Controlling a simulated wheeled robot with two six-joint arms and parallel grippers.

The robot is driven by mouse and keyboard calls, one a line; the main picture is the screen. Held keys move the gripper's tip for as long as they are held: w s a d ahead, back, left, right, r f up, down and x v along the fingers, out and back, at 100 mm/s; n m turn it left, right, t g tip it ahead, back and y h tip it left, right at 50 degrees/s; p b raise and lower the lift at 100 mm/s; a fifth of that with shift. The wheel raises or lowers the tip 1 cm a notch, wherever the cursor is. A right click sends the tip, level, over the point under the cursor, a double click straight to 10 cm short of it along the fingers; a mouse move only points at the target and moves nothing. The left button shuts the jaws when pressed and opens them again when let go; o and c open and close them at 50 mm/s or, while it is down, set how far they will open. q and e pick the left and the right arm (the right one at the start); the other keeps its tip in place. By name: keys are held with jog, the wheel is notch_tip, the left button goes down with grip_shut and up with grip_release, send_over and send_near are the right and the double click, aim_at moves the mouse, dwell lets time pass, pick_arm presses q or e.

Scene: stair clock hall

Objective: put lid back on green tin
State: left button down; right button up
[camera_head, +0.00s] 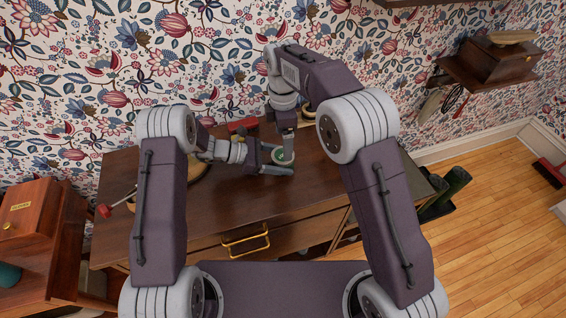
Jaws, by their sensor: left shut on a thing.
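The green tin (283,159) shows as a small round thing with a pale rim and green inside it, above or on the dark wooden sideboard top (240,197). My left gripper (280,160) comes in from the left with its fingers on either side of the tin and is shut on it. My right gripper (287,146) points down from above, right at the tin, and partly covers it. Its jaws are too small and overlapped to read. I cannot make out a separate lid.
A red box (242,125) stands at the back of the sideboard. A tan round rim (199,173) lies partly behind my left arm. A red-ended tool (104,211) lies at the left edge. A wooden cabinet (35,228) stands at left. The sideboard's front is clear.

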aim_at(283, 162)
jog(key=m, duration=0.1)
jog(key=r+m, duration=0.1)
jog(key=m, duration=0.1)
jog(key=shift+w+r, duration=0.15)
jog(key=shift+r, duration=0.1)
jog(key=shift+w+a+r, duration=0.1)
jog(key=shift+w+r, duration=0.05)
jog(key=shift+r, duration=0.2)
jog(key=shift+f, duration=0.1)
notch_tip(283, 162, down, 8)
jog(key=shift+r, duration=0.1)
jog(key=shift+c, duration=0.4)
